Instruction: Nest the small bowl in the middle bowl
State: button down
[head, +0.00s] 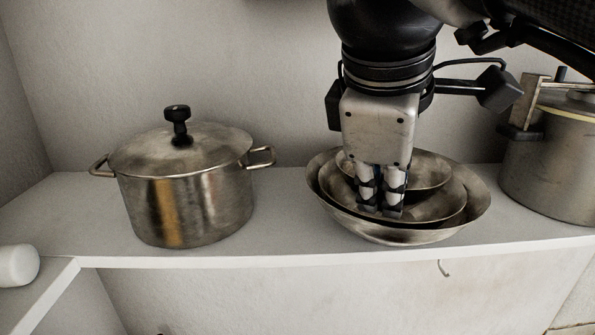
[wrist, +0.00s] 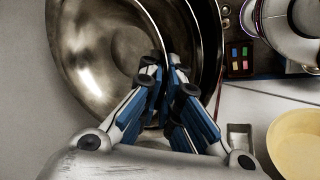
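The small bowl (head: 428,170), thin grey metal, shows behind my gripper in the head view, within the outline of the middle bowl (head: 440,208). The middle bowl sits inside a wider, large bowl (head: 478,203) on the shelf. My gripper (head: 381,209) points down at the near left side of the small bowl. In the wrist view the small bowl (wrist: 105,55) fills the upper left, and its rim runs between the close-set fingertips (wrist: 164,68). The gripper looks shut on that rim. My fingers hide whether the small bowl touches the middle bowl's floor.
A lidded steel pot (head: 185,195) stands left of the bowls on the white shelf (head: 290,235). Another metal pot (head: 555,165) stands close on the right. A white cylinder (head: 17,265) lies at the far left. The wall is close behind. A yellowish round dish (wrist: 298,145) shows in the wrist view.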

jog(key=shift+f, duration=0.15)
dwell(0.4)
jog(key=shift+f+b, duration=0.85)
jog(key=shift+f, duration=0.1)
dwell(0.3)
jog(key=c, duration=2.3)
grip_release()
jog(key=o, duration=0.6)
jog(key=o, duration=0.4)
